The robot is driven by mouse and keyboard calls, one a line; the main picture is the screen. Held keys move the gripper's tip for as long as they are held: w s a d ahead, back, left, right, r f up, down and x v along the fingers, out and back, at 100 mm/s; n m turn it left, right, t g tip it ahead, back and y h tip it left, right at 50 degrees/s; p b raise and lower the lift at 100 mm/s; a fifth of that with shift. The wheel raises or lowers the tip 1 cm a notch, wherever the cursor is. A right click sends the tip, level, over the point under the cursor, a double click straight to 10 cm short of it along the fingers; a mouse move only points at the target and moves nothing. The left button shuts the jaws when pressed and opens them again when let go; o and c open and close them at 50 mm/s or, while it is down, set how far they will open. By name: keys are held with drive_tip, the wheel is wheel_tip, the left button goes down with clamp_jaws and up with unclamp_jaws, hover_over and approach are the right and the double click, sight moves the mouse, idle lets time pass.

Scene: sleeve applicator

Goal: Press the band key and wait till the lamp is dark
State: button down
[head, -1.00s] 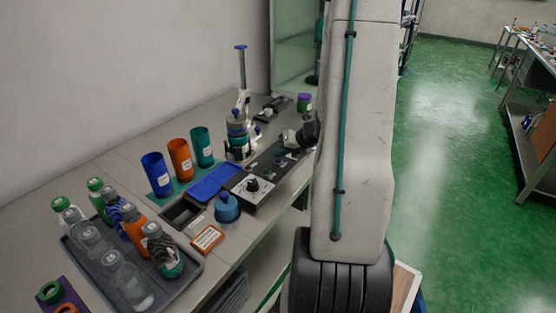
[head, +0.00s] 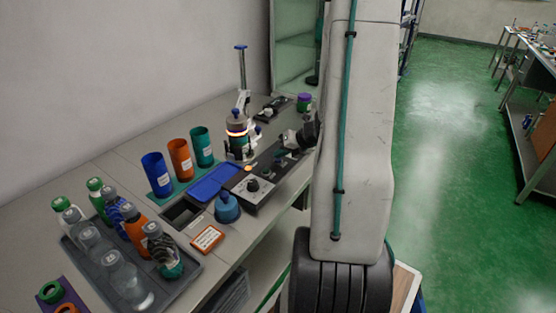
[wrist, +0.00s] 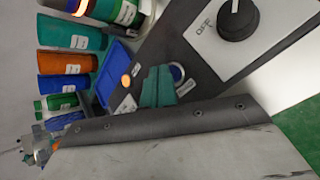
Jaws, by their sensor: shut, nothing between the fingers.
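The black control panel (head: 270,172) lies along the bench edge. A small lamp (wrist: 126,81) on it glows orange; it also shows in the head view (head: 249,168). The applicator (head: 237,143) behind the panel has a glowing band around the bottle-like body in it. My gripper (wrist: 158,88) is shut and empty, with teal fingers at the panel surface. A round key with a pale ring (wrist: 178,72) shows beside the fingers, partly hidden by them. Whether the fingertips touch a key cannot be told.
A black knob (head: 253,185) on a pale plate sits at the panel's near end. A blue tray (head: 214,182), a blue-teal lidded pot (head: 227,207) and blue, orange and green cups (head: 180,160) stand nearby. A grey tray (head: 193,277) of bottles is at the front left.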

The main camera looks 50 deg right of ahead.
drive_tip(key=shift+r, duration=0.55)
drive_tip(key=shift+r, duration=2.55)
idle(4.9)
